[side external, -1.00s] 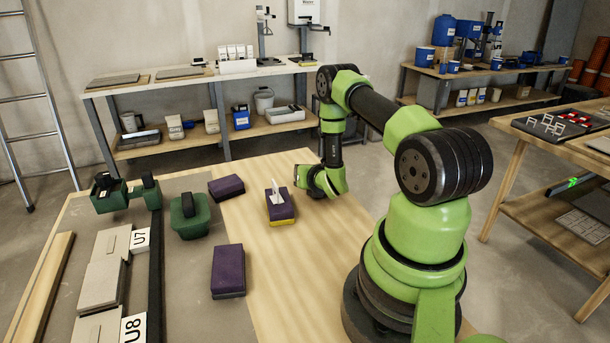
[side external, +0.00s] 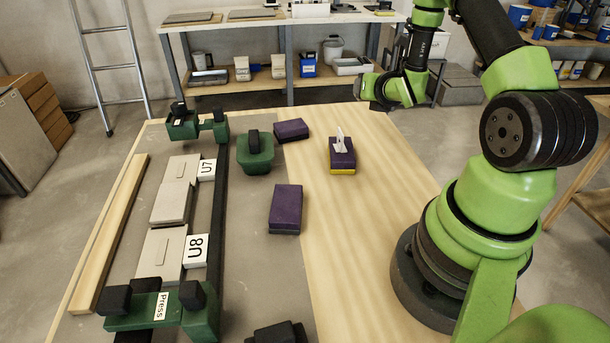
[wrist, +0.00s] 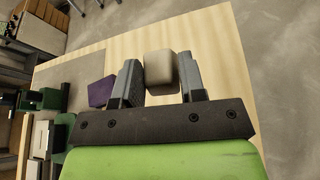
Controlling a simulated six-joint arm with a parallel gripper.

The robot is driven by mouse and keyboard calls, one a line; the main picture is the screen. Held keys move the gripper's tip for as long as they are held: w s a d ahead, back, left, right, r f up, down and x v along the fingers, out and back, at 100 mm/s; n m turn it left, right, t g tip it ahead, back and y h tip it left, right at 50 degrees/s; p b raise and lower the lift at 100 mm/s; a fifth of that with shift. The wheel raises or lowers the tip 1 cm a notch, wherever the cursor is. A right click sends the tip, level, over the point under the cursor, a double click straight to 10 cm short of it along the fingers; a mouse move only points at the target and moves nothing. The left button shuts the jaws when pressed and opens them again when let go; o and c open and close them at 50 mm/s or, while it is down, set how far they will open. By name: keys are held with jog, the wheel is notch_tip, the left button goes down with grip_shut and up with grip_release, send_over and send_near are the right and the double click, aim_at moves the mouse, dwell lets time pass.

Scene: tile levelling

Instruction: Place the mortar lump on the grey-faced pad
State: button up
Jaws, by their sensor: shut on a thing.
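In the wrist view, my gripper (wrist: 160,80) is shut on a pale beige-grey block, the mortar lump (wrist: 159,66), above bare wood. In the side view my gripper (side external: 382,92) is above the table's far right part; the lump cannot be made out there. Three purple pads lie on the table: a near pad with a dark lower layer (side external: 285,208), a far pad (side external: 291,129) with a dark lower edge, and a pad with a yellow lower layer (side external: 342,163) carrying an upright white piece (side external: 340,140). I cannot tell which is grey-faced.
Grey tiles (side external: 172,205) with U7 (side external: 207,169) and U8 (side external: 195,249) labels lie left of a dark rail. A green block with a dark handle (side external: 255,152) and a green frame marked Press (side external: 150,318) stand nearby.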

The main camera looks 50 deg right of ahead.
jog(key=w+a+r+n+t+y, duration=0.2)
jog(key=w+a+n+t+y, duration=0.1)
jog(key=w+a+n+y, duration=0.5)
jog(key=n+g+y, duration=1)
jog(key=n+y, duration=0.4)
jog(key=n, duration=0.1)
send_over(293, 197)
notch_tip(293, 197, down, 4)
jog(key=shift+f, duration=2.45)
jog(key=shift+f, duration=0.1)
jog(key=o, duration=1)
jog(key=shift+c, duration=0.2)
